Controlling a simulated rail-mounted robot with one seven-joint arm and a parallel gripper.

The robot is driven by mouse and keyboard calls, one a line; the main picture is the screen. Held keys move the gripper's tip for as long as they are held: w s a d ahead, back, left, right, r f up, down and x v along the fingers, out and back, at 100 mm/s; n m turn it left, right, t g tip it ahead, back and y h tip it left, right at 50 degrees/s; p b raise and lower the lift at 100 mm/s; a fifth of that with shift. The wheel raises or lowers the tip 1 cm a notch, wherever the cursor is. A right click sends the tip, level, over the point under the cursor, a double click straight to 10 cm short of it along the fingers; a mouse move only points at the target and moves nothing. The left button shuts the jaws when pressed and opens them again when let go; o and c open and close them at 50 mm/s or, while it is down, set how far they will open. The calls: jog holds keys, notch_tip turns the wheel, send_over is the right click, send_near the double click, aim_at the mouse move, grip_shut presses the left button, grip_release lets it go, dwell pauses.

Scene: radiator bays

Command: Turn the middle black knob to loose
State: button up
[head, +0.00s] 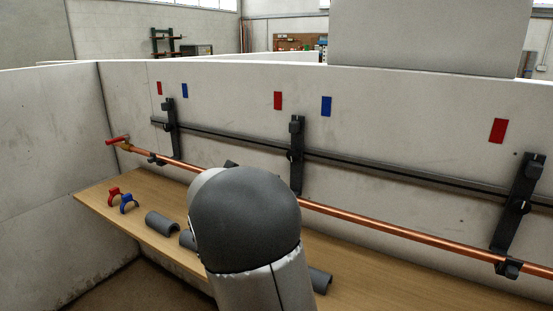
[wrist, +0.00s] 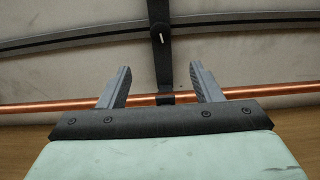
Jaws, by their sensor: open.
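Three black brackets hold the pipes on the wall. The middle bracket (head: 297,172) carries a dark knob (head: 293,155), partly visible beyond my arm in the head view. In the wrist view a black knob (wrist: 158,31) with a short, nearly upright white mark sits on a bracket (wrist: 167,75), beyond my fingertips and roughly centred between them. My gripper (wrist: 160,67) is open and empty, its two fingers apart on either side of the bracket, not touching the knob. In the head view my arm hides the gripper.
A copper pipe (head: 365,222) and a dark rail (head: 390,172) run along the wall. The left bracket (head: 170,128) and right bracket (head: 518,200) stand apart. The wooden bench (head: 155,205) holds red and blue clips (head: 129,203) and grey pipe shells (head: 162,223).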

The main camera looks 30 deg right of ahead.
aim_at(291, 157)
jog(key=p+x, duration=0.3)
jog(key=x, duration=1.3)
jog(key=shift+w+d+p, duration=0.1)
jog(key=shift+d+p, duration=0.25)
jog(key=shift+d, duration=0.05)
jog(key=c, duration=1)
